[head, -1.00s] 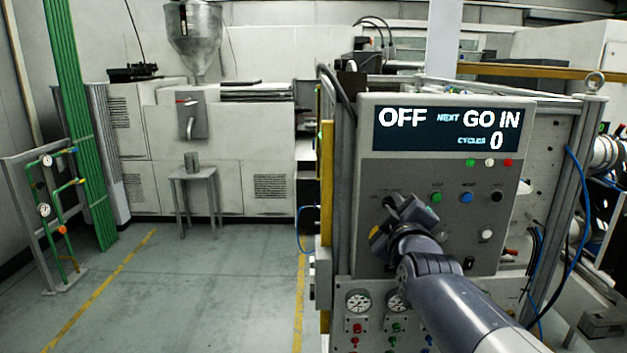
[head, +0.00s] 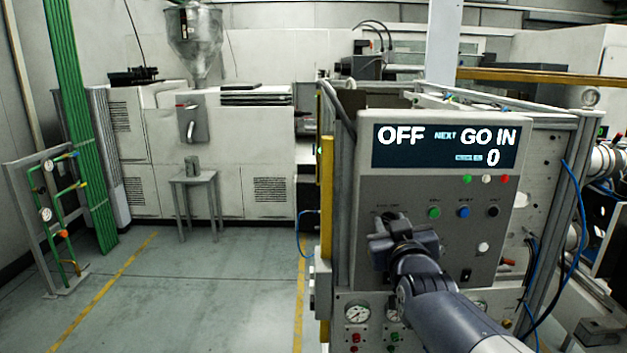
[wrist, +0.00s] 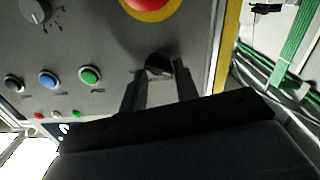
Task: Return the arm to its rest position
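My gripper (head: 388,240) is in front of the lower left of the grey control panel (head: 372,185) in the head view. In the wrist view, its two dark fingers (wrist: 160,82) stand apart with a gap between them. A black selector knob (wrist: 159,64) shows between the fingertips; I cannot tell whether they touch it. The arm is stretched out toward the panel. The panel's display (head: 445,146) reads OFF, NEXT GO IN and 0.
A red mushroom button (wrist: 150,6) is close by in the wrist view, with green (wrist: 90,75) and blue (wrist: 48,79) buttons to the left. Gauges (head: 358,312) sit below the panel. A yellow post (head: 326,200) stands at its left. The floor (head: 220,290) farther left is clear.

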